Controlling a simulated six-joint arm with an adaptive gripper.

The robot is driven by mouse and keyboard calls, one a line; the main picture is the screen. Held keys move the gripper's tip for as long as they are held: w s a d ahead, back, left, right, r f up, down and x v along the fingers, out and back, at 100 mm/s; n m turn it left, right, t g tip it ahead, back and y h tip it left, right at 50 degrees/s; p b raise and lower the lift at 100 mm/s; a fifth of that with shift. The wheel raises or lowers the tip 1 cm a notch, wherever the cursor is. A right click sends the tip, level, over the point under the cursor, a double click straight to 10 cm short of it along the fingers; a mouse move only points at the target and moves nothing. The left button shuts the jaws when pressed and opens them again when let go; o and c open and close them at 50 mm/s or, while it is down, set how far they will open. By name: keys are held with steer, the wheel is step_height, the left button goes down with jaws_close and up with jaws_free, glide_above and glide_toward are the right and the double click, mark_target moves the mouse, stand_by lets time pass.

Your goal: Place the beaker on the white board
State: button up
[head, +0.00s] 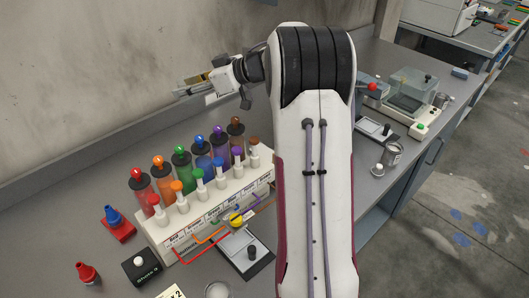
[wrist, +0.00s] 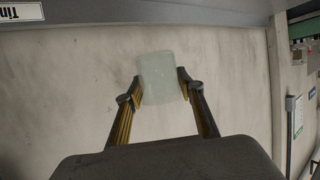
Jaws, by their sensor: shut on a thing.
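My gripper (wrist: 160,88) is shut on a pale, translucent beaker (wrist: 163,76), which sits between its two fingertips in the wrist view. In the head view my gripper (head: 190,86) is raised at the upper left, near the wall and above the back of the bench. The beaker is hard to make out there. Two small white boards with black knobs lie on the bench: one (head: 231,244) in front of the coloured rack, the other (head: 367,124) right of my arm. I cannot tell which is the task's white board.
A long white rack (head: 210,222) with several coloured bottles stands at the middle left. A metal cup (head: 391,155) and a balance (head: 412,97) stand at the right. The back-left bench is clear.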

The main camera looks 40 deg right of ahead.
steer(key=s+d+f, duration=0.6)
steer(key=d, duration=0.4)
steer(key=m+t+h, duration=0.1)
glide_above(271, 156)
step_height(271, 156, down, 6)
steer(key=f, duration=0.1)
steer(key=shift+a+r, duration=0.1)
steer(key=shift+r, duration=0.15)
steer(key=shift+f, duration=3.1)
steer(key=shift+f, duration=1.9)
steer(key=shift+f, duration=0.15)
